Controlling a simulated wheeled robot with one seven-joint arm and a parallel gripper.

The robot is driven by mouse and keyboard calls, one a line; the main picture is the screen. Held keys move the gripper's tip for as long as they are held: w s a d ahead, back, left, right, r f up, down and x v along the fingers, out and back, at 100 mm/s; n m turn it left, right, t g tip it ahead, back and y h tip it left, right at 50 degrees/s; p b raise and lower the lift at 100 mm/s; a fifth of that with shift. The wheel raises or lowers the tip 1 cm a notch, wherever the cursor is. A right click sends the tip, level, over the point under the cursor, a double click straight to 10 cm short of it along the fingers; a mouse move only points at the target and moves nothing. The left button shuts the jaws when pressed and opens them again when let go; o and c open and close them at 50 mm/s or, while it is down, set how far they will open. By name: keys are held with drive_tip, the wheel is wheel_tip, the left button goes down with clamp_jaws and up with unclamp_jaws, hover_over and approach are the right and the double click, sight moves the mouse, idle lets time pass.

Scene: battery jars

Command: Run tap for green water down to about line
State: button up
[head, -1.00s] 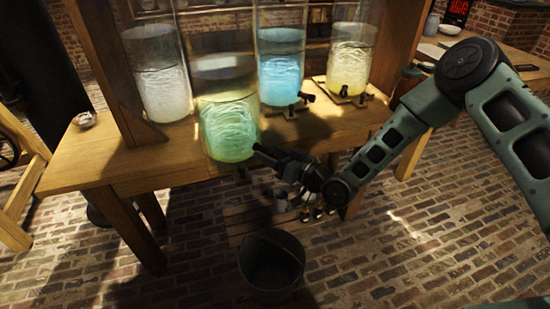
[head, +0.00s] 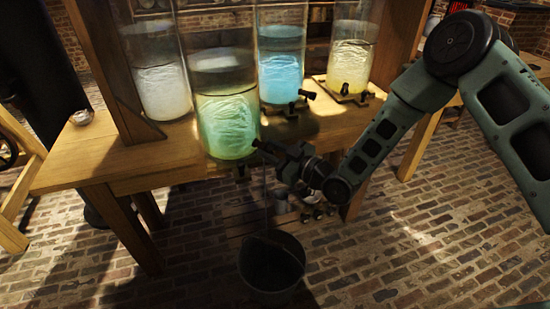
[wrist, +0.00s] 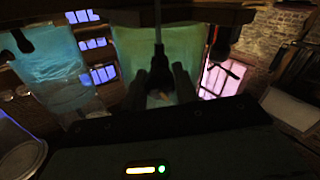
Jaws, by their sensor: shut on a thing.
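The green-water jar (head: 228,125) stands at the table's front edge in the head view. It also shows green behind my fingers in the wrist view (wrist: 190,45). My gripper (head: 262,149) is at the jar's low front right, where its tap sits. In the wrist view my gripper (wrist: 160,88) is shut on the dark tap (wrist: 159,62). In the head view a thin pale vertical streak, seemingly water, runs below the tap towards the dark bucket (head: 271,268) on the floor. The water surface lies high in the jar; I cannot make out a line mark.
Jars of clear (head: 162,90), blue (head: 281,75) and yellow water (head: 352,65) stand behind on the wooden table (head: 100,160). A wooden post (head: 108,75) rises at the left. Small pots stand on a low shelf under the table. The brick floor (head: 420,240) at the right is clear.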

drive_tip(key=shift+n, duration=0.4)
drive_tip(key=shift+f+n+b, duration=0.2)
drive_tip(key=shift+n+b, duration=0.45)
drive_tip(key=shift+n, duration=0.05)
drive_tip(key=shift+r+n, duration=0.15)
drive_tip(key=shift+n, duration=0.15)
idle(6.6)
